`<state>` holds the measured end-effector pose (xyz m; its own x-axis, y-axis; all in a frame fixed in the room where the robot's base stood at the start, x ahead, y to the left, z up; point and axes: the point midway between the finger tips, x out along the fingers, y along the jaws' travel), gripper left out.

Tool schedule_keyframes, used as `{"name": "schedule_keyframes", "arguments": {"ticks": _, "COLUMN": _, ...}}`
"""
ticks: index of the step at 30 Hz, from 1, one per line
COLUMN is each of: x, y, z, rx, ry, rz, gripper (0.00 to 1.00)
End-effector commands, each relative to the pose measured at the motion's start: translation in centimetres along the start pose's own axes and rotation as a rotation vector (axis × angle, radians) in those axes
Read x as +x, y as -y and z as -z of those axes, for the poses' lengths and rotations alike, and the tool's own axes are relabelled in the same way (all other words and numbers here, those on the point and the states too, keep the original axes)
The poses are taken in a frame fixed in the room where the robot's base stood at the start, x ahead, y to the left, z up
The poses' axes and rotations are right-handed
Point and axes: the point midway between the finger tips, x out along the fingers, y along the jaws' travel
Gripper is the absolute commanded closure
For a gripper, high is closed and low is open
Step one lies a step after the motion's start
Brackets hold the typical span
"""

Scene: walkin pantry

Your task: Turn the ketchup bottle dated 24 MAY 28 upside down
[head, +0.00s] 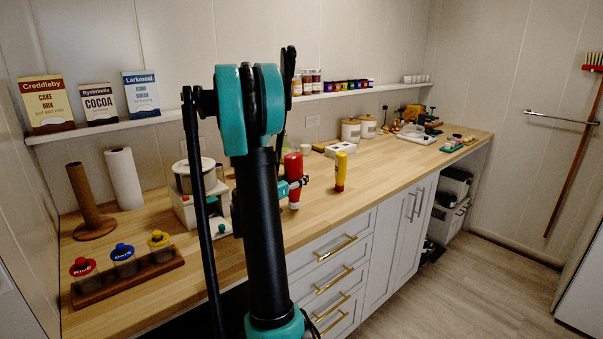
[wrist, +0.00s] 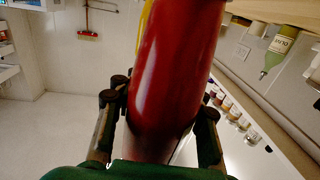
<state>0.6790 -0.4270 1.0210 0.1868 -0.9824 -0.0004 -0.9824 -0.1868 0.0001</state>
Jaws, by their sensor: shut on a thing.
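A red ketchup bottle (head: 293,166) is in my gripper (head: 296,185), over the wooden counter and just right of my arm in the head view. Its wide red end is up and a small pale part shows at its lower end. I cannot tell whether that end touches the counter. In the wrist view the red bottle (wrist: 172,70) fills the middle, with a dark finger on each side of it. The wrist view looks inverted against the room. No date can be read on the bottle.
A yellow bottle (head: 341,168) with a red lower end stands close to the right. A white appliance (head: 188,195) is left of my arm. A rack with colored lids (head: 130,275) lies at the front left.

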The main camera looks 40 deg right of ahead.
Motion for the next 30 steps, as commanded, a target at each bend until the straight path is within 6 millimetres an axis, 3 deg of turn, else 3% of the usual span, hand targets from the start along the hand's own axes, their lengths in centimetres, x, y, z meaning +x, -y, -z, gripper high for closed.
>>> {"name": "schedule_keyframes", "arguments": {"ticks": 30, "x": 0.01, "y": 0.02, "z": -1.05, "rx": 0.000, "ry": -0.001, "rz": 0.000, "gripper": 1.00}}
